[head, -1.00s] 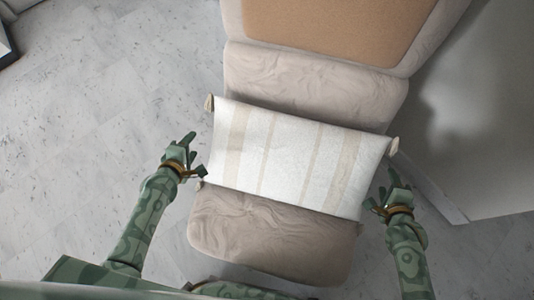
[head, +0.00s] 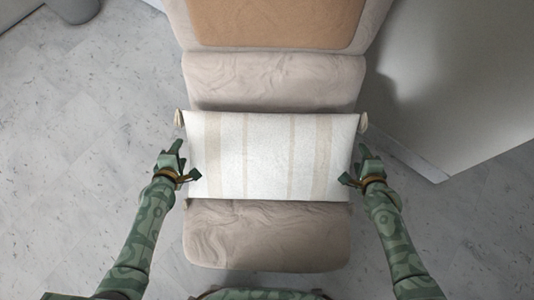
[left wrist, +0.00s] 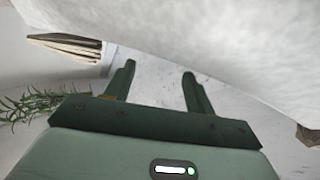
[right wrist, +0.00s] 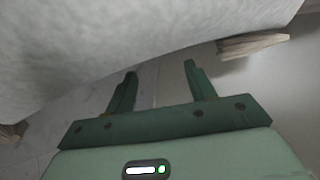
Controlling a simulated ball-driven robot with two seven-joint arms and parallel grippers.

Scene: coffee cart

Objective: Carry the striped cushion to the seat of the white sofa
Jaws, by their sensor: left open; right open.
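The striped cushion (head: 268,155), white with beige stripes and tassel-like corners, lies across a taupe padded seat (head: 270,235) in the head view. My left gripper (head: 185,164) is open at the cushion's left end, and my right gripper (head: 354,167) is open at its right end. One finger of each overlaps the cushion's edge in the head view. The cushion's pale side fills the top of the left wrist view (left wrist: 220,35) and right wrist view (right wrist: 110,40). Only floor shows between the fingers. I cannot make out a separate white sofa.
A tan panel (head: 275,22) edges the padded furniture at the top. A grey wall or box side (head: 460,80) stands to the right. Marble-like floor (head: 80,150) is open on the left. A grey round object (head: 73,8) is at the top left. A plant (left wrist: 35,103) shows in the left wrist view.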

